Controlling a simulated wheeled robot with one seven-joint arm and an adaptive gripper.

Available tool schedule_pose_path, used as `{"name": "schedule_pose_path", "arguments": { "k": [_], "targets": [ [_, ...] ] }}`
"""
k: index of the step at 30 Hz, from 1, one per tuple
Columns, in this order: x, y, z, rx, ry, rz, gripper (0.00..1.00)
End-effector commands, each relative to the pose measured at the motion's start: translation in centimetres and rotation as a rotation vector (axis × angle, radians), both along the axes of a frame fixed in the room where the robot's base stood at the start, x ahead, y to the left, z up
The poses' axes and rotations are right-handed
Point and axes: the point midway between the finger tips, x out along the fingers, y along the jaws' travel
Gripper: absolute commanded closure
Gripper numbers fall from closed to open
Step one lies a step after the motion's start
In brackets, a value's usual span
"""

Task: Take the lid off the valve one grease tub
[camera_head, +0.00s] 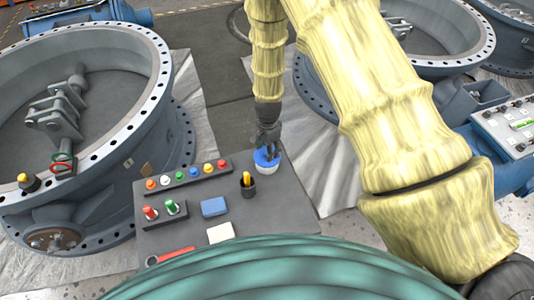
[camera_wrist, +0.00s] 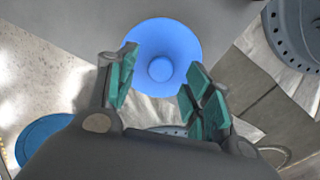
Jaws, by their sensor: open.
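The grease tub (camera_head: 267,168) is a small white tub at the back right of the grey table, with its blue lid (camera_head: 264,157) on top. In the wrist view the round blue lid (camera_wrist: 172,44), with a raised knob (camera_wrist: 160,69) at its centre, lies just beyond the fingertips. My gripper (camera_head: 270,147) points down over the tub in the head view. In the wrist view my gripper (camera_wrist: 158,72) is open, with its green-padded fingers apart on either side of the knob. I cannot tell whether the fingers touch the lid.
A large valve (camera_head: 165,100) stands at left.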

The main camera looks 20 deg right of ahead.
Motion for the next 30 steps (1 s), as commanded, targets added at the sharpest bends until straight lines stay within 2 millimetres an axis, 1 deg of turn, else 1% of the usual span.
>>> {"name": "schedule_pose_path", "arguments": {
  "k": [3, 6, 15, 20, 21, 22, 30],
  "targets": [
    [0.0, 0.0, -0.9, 0.0, 0.0, 0.0, 0.49],
    [0.0, 0.0, -1.3, 0.0, -0.001, 0.0, 0.49],
    [0.0, 0.0, -1.6, 0.0, -0.001, 0.001, 0.49],
    [0.0, 0.0, -1.6, 0.0, -0.001, 0.001, 0.78],
    [0.0, 0.0, -1.6, 0.0, -0.001, 0.001, 0.86],
    [0.0, 0.0, -1.6, 0.0, -0.001, 0.001, 0.88],
    [0.0, 0.1, -1.6, 0.0, -0.001, 0.001, 0.88]
  ]
}}
